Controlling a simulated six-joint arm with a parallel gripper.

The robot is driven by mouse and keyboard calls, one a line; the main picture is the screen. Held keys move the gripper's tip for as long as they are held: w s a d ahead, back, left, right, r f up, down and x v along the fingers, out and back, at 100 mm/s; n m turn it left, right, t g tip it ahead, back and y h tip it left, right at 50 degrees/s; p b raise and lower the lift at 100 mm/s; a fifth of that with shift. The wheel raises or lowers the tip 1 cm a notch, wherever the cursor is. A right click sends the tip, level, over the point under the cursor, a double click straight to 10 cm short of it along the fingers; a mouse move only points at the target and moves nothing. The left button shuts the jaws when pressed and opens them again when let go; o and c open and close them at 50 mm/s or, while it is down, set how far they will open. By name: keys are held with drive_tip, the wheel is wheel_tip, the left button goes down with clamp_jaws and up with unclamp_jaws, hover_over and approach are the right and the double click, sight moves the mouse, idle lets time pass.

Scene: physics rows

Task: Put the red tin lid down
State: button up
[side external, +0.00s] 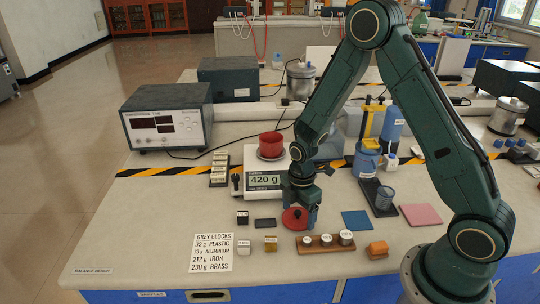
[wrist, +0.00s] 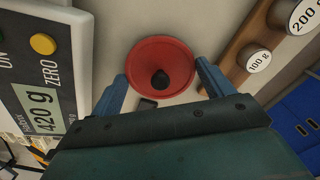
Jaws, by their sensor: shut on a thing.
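The red tin lid (side external: 290,219) is a round, shallow red disc with a dark knob at its middle. It also shows in the wrist view (wrist: 150,52), between my two blue fingers. My gripper (side external: 299,209) points down and is shut on the lid, with one finger at each side of its rim; it also shows in the wrist view (wrist: 162,72). The lid is low over the pale bench (side external: 190,195), and I cannot tell whether it touches the bench.
A balance (side external: 264,181) reading 420 g bears a red pot (side external: 271,145) behind my gripper. A wooden weight rack (side external: 325,246) stands close at the front right. Small blocks (side external: 265,223) lie to the left. Blue (side external: 357,221) and pink (side external: 421,215) mats lie to the right.

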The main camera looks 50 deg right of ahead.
sight(299, 211)
drive_tip(key=shift+f, duration=0.25)
drive_tip(key=o, duration=0.9)
drive_tip(key=shift+r, duration=0.15)
wheel_tip(299, 211, up, 12)
drive_tip(key=shift+f, duration=0.1)
idle(0.4)
idle(0.5)
